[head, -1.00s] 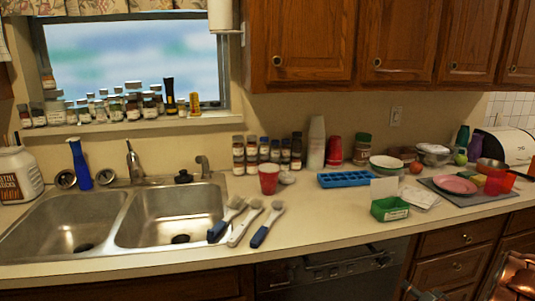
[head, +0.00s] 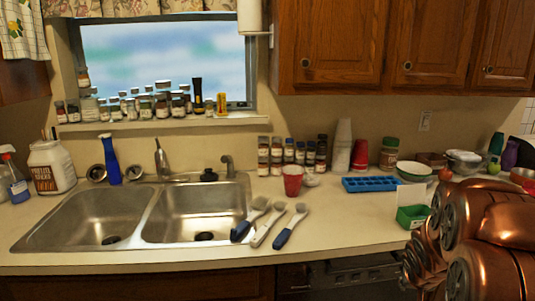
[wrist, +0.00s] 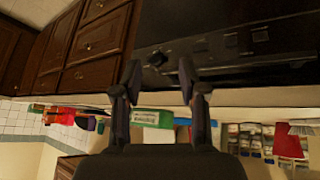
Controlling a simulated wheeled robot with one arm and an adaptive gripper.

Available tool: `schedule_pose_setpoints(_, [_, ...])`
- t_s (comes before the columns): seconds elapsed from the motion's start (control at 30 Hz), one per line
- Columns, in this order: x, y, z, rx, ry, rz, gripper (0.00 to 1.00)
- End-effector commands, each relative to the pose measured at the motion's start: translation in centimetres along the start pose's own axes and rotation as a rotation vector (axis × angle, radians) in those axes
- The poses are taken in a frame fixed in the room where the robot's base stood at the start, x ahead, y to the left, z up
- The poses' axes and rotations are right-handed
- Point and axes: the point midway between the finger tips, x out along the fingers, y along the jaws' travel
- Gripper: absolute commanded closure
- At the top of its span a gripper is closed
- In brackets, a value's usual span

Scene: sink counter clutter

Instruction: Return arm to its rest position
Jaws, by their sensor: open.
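My gripper (wrist: 159,85) shows in the wrist view with its two dark fingers apart and nothing between them. The wrist view is turned over, with the black dishwasher front (wrist: 225,40) and wooden drawers (wrist: 95,35) at the top. The gripper's fingers point at the dishwasher front, apart from it as far as I can tell. In the head view my copper-coloured arm (head: 490,235) fills the lower right corner. My gripper cannot be clearly made out there.
The counter holds a double sink (head: 195,212), several brushes (head: 291,226), a red cup (head: 293,180), a blue ice tray (head: 371,184) and a green box (head: 412,216). Spice jars (head: 276,156) stand at the wall.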

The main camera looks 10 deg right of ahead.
Motion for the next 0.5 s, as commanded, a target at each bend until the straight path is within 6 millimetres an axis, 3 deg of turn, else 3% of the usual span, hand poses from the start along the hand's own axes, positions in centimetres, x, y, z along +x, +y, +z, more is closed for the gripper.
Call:
schedule_pose_setpoints(0.03, [-1.7, -1.0, 0.6, -0.022, -0.021, 0.004, 0.58])
schedule_pose_setpoints(0.27, [-8.4, -4.3, 6.2, -0.109, -0.179, 0.007, 0.58])
schedule_pose_setpoints(0.5, [-15.7, -7.5, 13.4, -0.222, -0.356, -0.043, 0.58])
